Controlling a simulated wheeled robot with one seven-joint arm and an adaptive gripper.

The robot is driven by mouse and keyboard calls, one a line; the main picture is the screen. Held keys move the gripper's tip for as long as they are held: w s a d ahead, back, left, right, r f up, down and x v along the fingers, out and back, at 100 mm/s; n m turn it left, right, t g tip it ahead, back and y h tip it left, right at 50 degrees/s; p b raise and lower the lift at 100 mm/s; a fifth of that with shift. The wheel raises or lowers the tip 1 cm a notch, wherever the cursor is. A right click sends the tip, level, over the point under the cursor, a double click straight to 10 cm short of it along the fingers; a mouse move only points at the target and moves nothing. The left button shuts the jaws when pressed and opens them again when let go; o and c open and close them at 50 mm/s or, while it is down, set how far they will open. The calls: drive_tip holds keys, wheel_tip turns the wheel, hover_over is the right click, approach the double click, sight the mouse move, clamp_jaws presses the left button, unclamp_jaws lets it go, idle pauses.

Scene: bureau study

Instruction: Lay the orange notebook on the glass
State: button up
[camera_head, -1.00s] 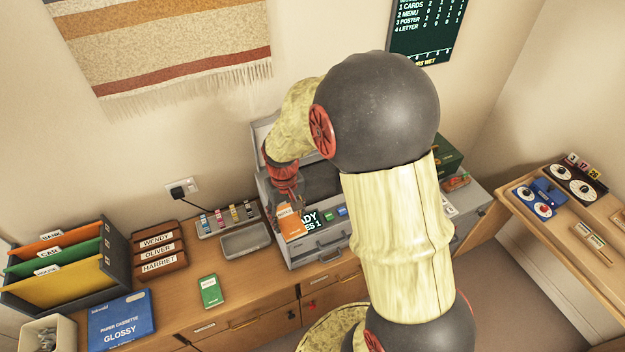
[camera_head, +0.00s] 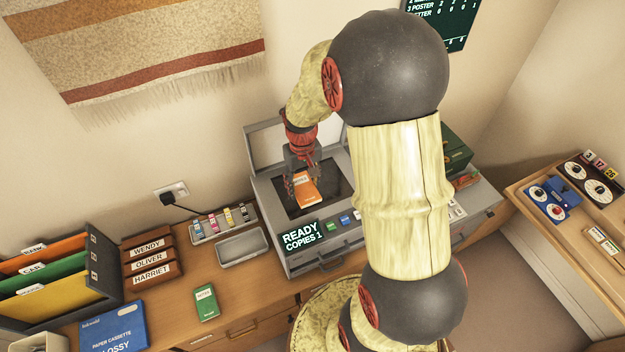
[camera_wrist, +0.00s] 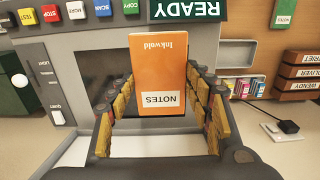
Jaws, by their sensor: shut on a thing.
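The orange notebook (camera_head: 305,189) with a white NOTES label is held in my gripper (camera_head: 302,175) over the dark glass (camera_head: 335,186) of the grey copier. In the wrist view the notebook (camera_wrist: 158,72) stands between the two fingers of my gripper (camera_wrist: 163,105), which are shut on its sides. The glass (camera_wrist: 108,68) shows behind and beside it there. The notebook looks tilted in the head view; I cannot tell whether its lower edge touches the glass. The copier lid (camera_head: 268,146) is raised at the back. My arm hides the right part of the copier.
The copier's front panel shows READY, COPIES 1 (camera_head: 301,236) and several coloured buttons. A green notebook (camera_head: 205,303), a grey tray (camera_head: 242,247) and a rack of coloured cartridges (camera_head: 221,222) are to the left. A blue paper box (camera_head: 113,326) lies farther left.

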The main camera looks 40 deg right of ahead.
sight(308, 176)
drive_tip(key=w+d+f, duration=0.2)
drive_tip(key=d, duration=0.1)
drive_tip(key=shift+w+d, duration=0.25)
drive_tip(key=w+d+f, duration=0.1)
drive_tip(key=f, duration=0.1)
drive_tip(key=w+d+f, duration=0.2)
drive_tip(key=d+f, duration=0.1)
drive_tip(key=shift+d+f, duration=0.1)
drive_tip(key=shift+f, duration=0.25)
drive_tip(key=shift+w+d+f, duration=0.1)
drive_tip(key=shift+d+f, duration=0.05)
drive_tip(key=shift+f, duration=0.05)
drive_tip(key=shift+w+f, duration=0.1)
drive_tip(key=shift+f, duration=1.5)
drive_tip(key=shift+f, duration=0.1)
drive_tip(key=o, duration=1.1)
drive_tip(key=shift+o, duration=0.3)
